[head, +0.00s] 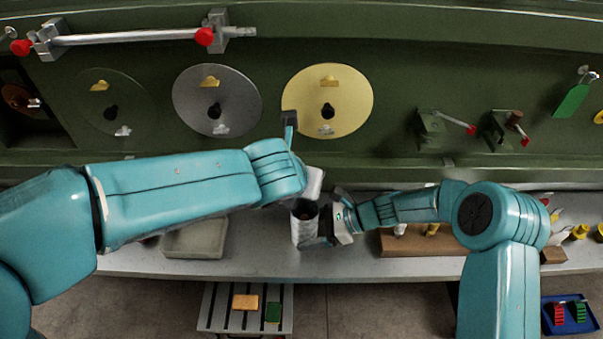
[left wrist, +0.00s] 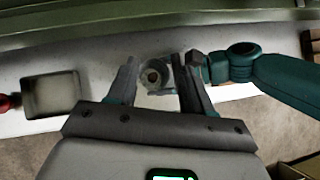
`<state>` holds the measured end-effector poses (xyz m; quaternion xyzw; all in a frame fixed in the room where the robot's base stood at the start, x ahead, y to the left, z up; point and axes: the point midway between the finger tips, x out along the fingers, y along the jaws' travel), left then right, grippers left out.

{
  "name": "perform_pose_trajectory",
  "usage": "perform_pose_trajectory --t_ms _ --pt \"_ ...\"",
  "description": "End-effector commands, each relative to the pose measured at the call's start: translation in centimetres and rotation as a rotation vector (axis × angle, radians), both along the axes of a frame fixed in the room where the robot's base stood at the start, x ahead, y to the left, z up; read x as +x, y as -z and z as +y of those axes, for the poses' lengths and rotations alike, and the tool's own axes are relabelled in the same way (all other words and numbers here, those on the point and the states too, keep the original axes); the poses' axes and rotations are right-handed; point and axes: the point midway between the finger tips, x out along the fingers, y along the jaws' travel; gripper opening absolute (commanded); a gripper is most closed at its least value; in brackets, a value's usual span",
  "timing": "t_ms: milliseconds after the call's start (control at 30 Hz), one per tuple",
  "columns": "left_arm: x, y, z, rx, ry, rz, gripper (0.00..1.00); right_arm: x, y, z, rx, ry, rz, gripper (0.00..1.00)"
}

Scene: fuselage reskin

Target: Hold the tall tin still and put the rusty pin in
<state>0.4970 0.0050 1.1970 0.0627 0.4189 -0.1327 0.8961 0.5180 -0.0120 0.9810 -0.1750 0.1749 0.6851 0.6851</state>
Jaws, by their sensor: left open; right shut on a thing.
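The tall tin (head: 304,228) is a pale, ribbed cylinder standing upright on the bench, with a dark open mouth. My right gripper (head: 326,228) is shut on its right side. In the left wrist view the tin (left wrist: 153,88) shows from above, with a brownish spot inside its mouth; I cannot tell whether this is the rusty pin. My left gripper (left wrist: 160,62) is open, its fingers on either side of the tin's mouth in that view, with nothing visibly held. In the head view my left wrist hides most of that gripper. I cannot make out the rusty pin for sure elsewhere.
A shallow grey tray (head: 196,252) stands on the bench left of the tin. A brown wooden board (head: 402,248) with small brass-coloured parts lies to the right. The green fuselage panel (head: 400,85) with round plates rises behind. A slatted stand (head: 216,312) is below the front edge.

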Motion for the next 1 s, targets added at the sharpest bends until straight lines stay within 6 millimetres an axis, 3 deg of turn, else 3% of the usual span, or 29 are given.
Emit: perform_pose_trajectory --t_ms 167,433,467,533,833,1000 --pt "0.0 -1.3 0.0 -0.002 0.001 -0.001 0.51 0.0 0.0 0.0 0.000 -0.001 0.000 0.53" --pt "-0.1 -1.4 0.0 -0.001 0.002 0.001 0.51 0.0 0.0 0.0 0.000 -0.001 0.000 0.53" --pt "-0.1 -1.4 0.0 -0.001 0.002 0.001 0.51 0.0 0.0 0.0 0.000 -0.001 0.000 0.76" --pt "-0.1 -1.4 0.0 -0.001 0.002 0.001 0.51 0.0 0.0 0.0 0.000 -0.001 0.000 0.99" --pt "-0.1 -1.4 0.0 -0.001 0.002 0.001 0.51 0.0 -0.1 -0.1 0.000 0.000 0.000 0.99" --pt "-0.1 -1.4 0.0 -0.001 0.002 0.001 0.51 0.1 -1.1 -2.1 0.000 0.004 -0.002 0.99"
